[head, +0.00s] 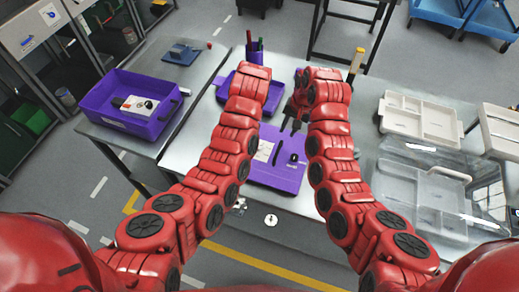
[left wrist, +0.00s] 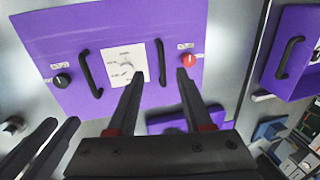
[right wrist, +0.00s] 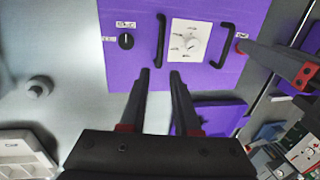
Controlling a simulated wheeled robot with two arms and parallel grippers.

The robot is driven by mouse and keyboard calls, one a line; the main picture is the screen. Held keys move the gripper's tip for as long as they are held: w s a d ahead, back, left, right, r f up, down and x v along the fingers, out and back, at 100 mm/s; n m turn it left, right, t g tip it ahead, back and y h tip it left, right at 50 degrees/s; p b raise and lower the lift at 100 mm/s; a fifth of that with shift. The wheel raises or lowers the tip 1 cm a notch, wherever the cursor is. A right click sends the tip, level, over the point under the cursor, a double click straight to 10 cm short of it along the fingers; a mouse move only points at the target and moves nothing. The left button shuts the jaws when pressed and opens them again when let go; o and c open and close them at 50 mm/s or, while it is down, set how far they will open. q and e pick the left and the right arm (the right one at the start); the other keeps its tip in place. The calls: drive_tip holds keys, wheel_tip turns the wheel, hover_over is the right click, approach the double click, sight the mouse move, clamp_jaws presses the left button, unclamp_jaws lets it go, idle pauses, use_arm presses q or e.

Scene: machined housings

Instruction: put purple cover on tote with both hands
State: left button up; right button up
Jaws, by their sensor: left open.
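The purple cover (head: 284,174) lies flat on the grey table between my arms. In the left wrist view the cover (left wrist: 80,30) shows two black handles, a white label panel, a black knob and a red knob; it also fills the top of the right wrist view (right wrist: 215,14). The purple tote (head: 112,119) stands on the left table, holding a white device with a red part. My left gripper (left wrist: 155,75) is open and empty over the cover, hidden by its arm in the head view. My right gripper (head: 290,122) is open and empty near the cover's back edge.
A shallow purple tray (head: 272,98) lies behind the cover, partly hidden by my left arm. A dark cup of pens (head: 254,52) stands behind it. White divided trays (head: 420,122) and a clear bin (head: 425,195) are at right. A blue board (head: 182,54) lies behind the tote.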

sight(280, 145)
use_arm(q)
drive_tip(key=f, duration=0.3)
drive_tip(key=a+f, duration=0.1)
drive_tip(key=f, duration=0.3)
drive_tip(key=a+f, duration=0.1)
drive_tip(key=f, duration=0.3)
drive_tip(key=shift+w+a+f, duration=0.15)
drive_tip(key=shift+w+f, duration=0.1)
drive_tip(key=shift+w, duration=0.15)
use_arm(e)
drive_tip(key=f, duration=0.4)
drive_tip(key=a+f, duration=0.1)
drive_tip(key=f, duration=0.3)
drive_tip(key=a+f, duration=0.1)
drive_tip(key=f, duration=0.2)
drive_tip(key=shift+w+a+f, duration=0.1)
drive_tip(key=shift+w+f, duration=0.25)
drive_tip(key=shift+f, duration=0.05)
use_arm(q)
drive_tip(key=c, duration=0.4)
use_arm(e)
drive_tip(key=c, duration=0.4)
use_arm(q)
clamp_jaws()
use_arm(e)
clamp_jaws()
